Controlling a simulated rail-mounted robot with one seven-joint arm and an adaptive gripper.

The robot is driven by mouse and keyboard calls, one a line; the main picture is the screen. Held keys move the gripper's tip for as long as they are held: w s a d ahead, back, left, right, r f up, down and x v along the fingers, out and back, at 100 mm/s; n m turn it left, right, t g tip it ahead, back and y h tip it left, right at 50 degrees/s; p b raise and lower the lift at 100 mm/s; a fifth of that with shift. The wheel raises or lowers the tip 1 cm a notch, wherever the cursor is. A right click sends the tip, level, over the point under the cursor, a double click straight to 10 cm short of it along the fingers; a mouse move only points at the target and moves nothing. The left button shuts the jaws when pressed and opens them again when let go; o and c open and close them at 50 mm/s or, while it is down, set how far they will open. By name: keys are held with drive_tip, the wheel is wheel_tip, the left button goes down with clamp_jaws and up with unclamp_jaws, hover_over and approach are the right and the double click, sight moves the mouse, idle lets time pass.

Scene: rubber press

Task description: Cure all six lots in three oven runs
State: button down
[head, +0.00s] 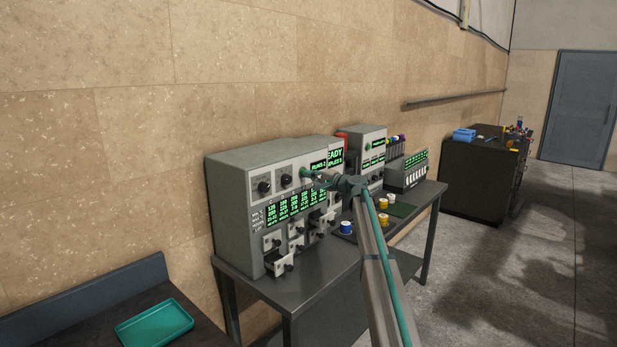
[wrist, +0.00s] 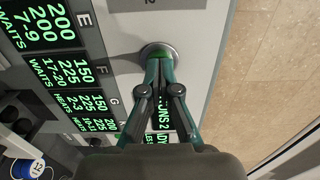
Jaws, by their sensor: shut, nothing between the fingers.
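The grey oven (head: 235,215) stands on a dark table, with two dark knobs, a green-lit lot panel (head: 295,207) and a display (head: 333,160) partly reading "EADY" and "RUNS 2". Several small drawers (head: 277,263) line its lower front; the lower left one sticks out. A blue-and-white spool (head: 345,228) and yellow-and-white spools (head: 384,219) sit on the table to the right. My gripper (head: 308,174) is at the oven's upper front. My arm hides part of the front.
A second grey unit (head: 361,142) and a lower display unit with a row of white pieces (head: 407,170) stand further right. A teal tray (head: 155,323) lies on the near left bench. A dark cabinet (head: 480,180) stands beyond. The floor right of the table is clear.

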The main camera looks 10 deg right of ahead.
drive_tip(key=b+v, duration=0.4)
drive_tip(key=v, duration=0.8)
drive_tip(key=shift+d, duration=0.4)
drive_tip(key=shift+s, duration=0.15)
drive_tip(key=s+a+f+n+g+h, duration=0.15)
drive_tip(key=s+f, duration=0.35)
drive_tip(key=f, duration=0.6)
drive_tip(key=s+f+n+g+h, duration=0.15)
drive_tip(key=s+f, duration=0.25)
drive_tip(key=f, duration=0.6)
drive_tip(key=s+a+f+n+g+h, duration=0.1)
drive_tip(key=s+f+g+h, duration=0.3)
drive_tip(key=f, duration=0.7)
drive_tip(key=s+a+f+n+g, duration=0.1)
drive_tip(key=s+a+f+g, duration=0.15)
drive_tip(key=s+f, duration=1.8)
drive_tip(key=s+f+n+g+h, duration=0.1)
drive_tip(key=s+f+g, duration=0.2)
drive_tip(key=s+f, duration=0.65)
drive_tip(key=s+f+n+g+h, duration=0.1)
drive_tip(key=s+f+g+h, duration=0.15)
drive_tip(key=s+f, duration=0.75)
drive_tip(key=s+f+n+g+h, duration=0.1)
drive_tip(key=s+g, duration=0.4)
drive_tip(key=s, duration=2.6)
drive_tip(key=shift+s+a+f+n, duration=0.45)
drive_tip(key=shift+f+n, duration=0.35)
drive_tip(key=shift+f, duration=0.1)
drive_tip(key=shift+h, duration=0.25)
